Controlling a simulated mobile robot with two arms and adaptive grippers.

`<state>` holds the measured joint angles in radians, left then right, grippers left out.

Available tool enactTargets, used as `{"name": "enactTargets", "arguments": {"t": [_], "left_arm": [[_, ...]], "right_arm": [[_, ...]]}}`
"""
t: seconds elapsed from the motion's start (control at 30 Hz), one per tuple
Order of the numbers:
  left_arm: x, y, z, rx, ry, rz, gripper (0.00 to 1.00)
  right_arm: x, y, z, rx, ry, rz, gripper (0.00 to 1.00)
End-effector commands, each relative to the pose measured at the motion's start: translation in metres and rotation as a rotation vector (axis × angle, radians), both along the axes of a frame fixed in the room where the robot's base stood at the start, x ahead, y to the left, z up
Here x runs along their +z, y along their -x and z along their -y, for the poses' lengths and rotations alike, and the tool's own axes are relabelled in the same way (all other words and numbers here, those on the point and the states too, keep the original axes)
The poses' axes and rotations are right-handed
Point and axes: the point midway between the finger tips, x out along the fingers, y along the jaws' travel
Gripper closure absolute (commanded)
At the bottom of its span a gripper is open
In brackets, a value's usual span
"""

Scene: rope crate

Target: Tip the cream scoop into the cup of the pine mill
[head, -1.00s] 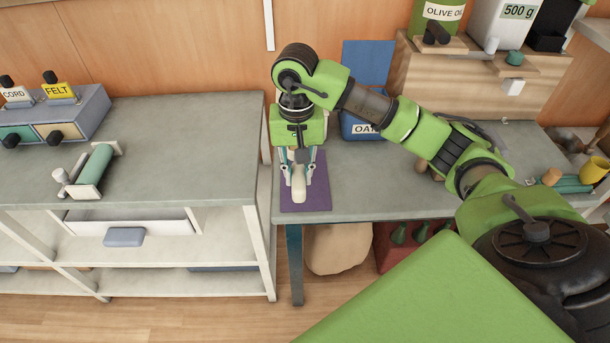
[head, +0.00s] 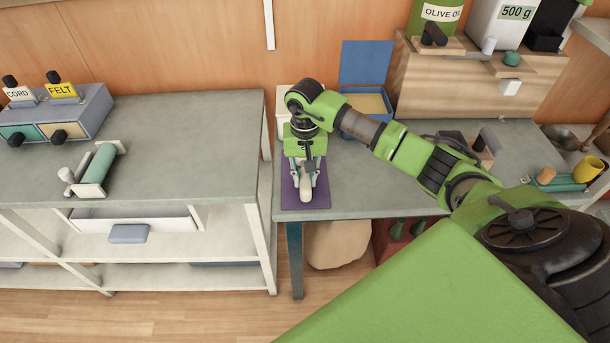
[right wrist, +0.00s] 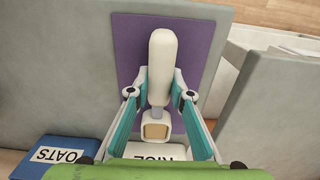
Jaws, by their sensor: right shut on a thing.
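The cream scoop (head: 306,190) is over the purple mat (head: 322,199) at the left end of the right-hand table. My right gripper (head: 304,178) points down and is shut on the scoop. In the right wrist view the cream scoop (right wrist: 162,60) has its pale handle between the teal fingers of my right gripper (right wrist: 160,90). Its square bowl shows a tan inside; I cannot tell if that is contents. I cannot pick out the pine mill or its cup for sure; a wooden piece with a dark cylinder (head: 483,150) stands farther right, partly behind my arm. My left gripper is out of view.
A blue oats box (head: 375,104) with its lid up stands behind my right arm, beside a white box marked rice (right wrist: 150,152). A wooden shelf unit (head: 440,82) stands at the back. A gap separates the left bench (head: 200,135) from this table.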

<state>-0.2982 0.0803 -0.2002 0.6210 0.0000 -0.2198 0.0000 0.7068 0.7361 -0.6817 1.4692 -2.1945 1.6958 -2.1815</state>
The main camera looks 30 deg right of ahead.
Motion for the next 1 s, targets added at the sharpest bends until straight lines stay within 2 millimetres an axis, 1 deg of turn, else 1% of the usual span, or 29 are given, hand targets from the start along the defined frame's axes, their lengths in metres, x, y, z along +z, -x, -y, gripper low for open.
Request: {"name": "enactTargets", "arguments": {"t": [0.2,0.23,0.3,0.63,0.8,0.87,0.93,1.0], "left_arm": [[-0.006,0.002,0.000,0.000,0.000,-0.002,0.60],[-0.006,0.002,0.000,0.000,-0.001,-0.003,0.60],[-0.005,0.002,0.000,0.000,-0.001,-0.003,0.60],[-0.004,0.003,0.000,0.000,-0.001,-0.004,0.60],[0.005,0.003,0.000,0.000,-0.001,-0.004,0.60],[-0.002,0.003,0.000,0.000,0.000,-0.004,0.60],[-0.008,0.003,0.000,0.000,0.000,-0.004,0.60],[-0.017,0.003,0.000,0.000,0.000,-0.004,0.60]], "right_arm": [[-0.005,0.000,0.000,0.000,-0.001,0.001,1.00],[-0.004,0.000,0.000,-0.001,-0.001,0.001,0.77],[-0.003,0.000,0.000,-0.001,-0.001,0.001,0.63],[-0.003,0.000,0.000,-0.001,0.000,0.000,0.63],[-0.001,0.001,-0.001,-0.002,-0.002,-0.002,0.63],[0.007,-0.002,0.001,-0.001,0.001,0.006,0.63],[0.022,-0.002,0.002,0.000,0.002,0.008,0.63],[0.036,0.004,0.006,0.000,0.006,0.007,0.63]]}}
